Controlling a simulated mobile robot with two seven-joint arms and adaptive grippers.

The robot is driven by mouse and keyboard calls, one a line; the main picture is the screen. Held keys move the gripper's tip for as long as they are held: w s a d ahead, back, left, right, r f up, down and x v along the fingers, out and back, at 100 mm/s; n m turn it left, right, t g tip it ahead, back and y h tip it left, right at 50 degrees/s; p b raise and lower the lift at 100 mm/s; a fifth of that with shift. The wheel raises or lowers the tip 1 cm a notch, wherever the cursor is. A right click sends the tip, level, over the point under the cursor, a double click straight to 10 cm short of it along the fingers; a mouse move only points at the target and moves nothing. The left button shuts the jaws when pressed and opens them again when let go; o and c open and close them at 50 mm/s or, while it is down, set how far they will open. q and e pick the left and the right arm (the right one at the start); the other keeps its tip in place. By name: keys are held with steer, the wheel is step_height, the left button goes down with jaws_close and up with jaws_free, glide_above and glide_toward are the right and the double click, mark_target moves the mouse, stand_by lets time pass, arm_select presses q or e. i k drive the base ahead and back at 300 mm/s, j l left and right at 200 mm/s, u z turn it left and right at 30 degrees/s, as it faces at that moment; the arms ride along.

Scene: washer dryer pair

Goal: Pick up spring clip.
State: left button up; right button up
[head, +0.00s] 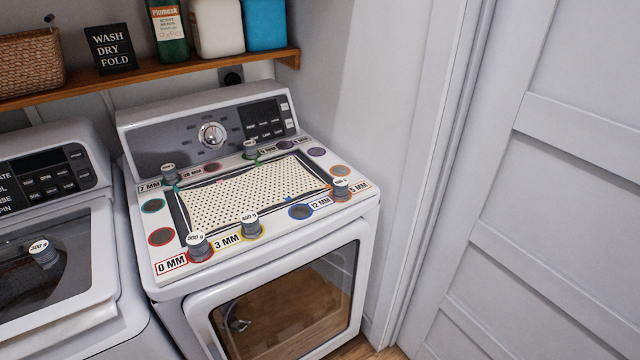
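I cannot make out a spring clip for certain. Small coloured bits that may be clips sit around the perforated cream panel (255,190) on top of the dryer: a blue one (289,199) at its front edge, a green one (258,162) at the back and a teal one (176,188) at the left. They are too small to tell their shape. Neither of my grippers is in view.
Several grey weights with white tops stand on the white marked board, such as one at front left (198,245). Another weight (44,254) stands on the washer at left. A wooden shelf (150,80) hangs above; a panelled door (540,200) is at right.

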mark_target(44, 253)
steer(key=u, duration=1.65)
